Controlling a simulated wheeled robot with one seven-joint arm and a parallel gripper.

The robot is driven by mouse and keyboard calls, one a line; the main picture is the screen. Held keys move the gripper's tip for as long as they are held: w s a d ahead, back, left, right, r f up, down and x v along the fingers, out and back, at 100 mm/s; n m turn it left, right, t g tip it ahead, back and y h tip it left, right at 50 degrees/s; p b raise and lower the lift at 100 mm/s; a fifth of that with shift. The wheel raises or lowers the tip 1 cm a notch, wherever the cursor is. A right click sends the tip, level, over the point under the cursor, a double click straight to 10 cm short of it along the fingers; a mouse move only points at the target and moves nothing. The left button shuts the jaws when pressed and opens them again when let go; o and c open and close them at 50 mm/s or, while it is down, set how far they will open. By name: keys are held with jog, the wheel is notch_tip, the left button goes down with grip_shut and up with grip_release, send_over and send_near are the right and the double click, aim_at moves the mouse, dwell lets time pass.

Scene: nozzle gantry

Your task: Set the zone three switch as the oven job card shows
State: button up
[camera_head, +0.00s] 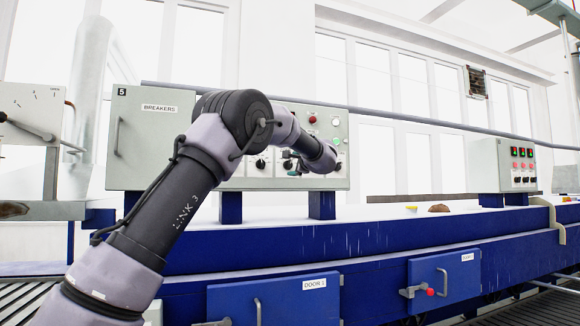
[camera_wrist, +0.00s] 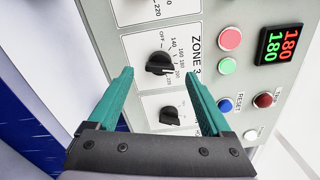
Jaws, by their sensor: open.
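The zone three switch (camera_wrist: 159,64) is a black rotary knob on a white plate marked ZONE 3, with OFF and numbers from 140 upward around it. I cannot tell surely which mark its pointer meets. My gripper (camera_wrist: 159,75) has its green fingers open, with the fingertips to either side of the knob's lower edge in the picture; contact is not clear. In the head view my gripper (camera_head: 290,160) is at the grey control panel (camera_head: 342,182), partly hidden by my arm. I make out no oven job card in either view.
Another black knob (camera_wrist: 170,116) sits just below, between the fingers. To the right are a red and green display (camera_wrist: 280,44) reading 180, a pink button (camera_wrist: 230,38), a green button (camera_wrist: 227,66) and a blue button (camera_wrist: 225,104). A BREAKERS cabinet (camera_head: 135,150) stands left of the panel.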

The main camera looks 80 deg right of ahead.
aim_at(290, 165)
jog(key=shift+x, duration=1.95)
grip_shut()
jog(key=shift+m, duration=2.9)
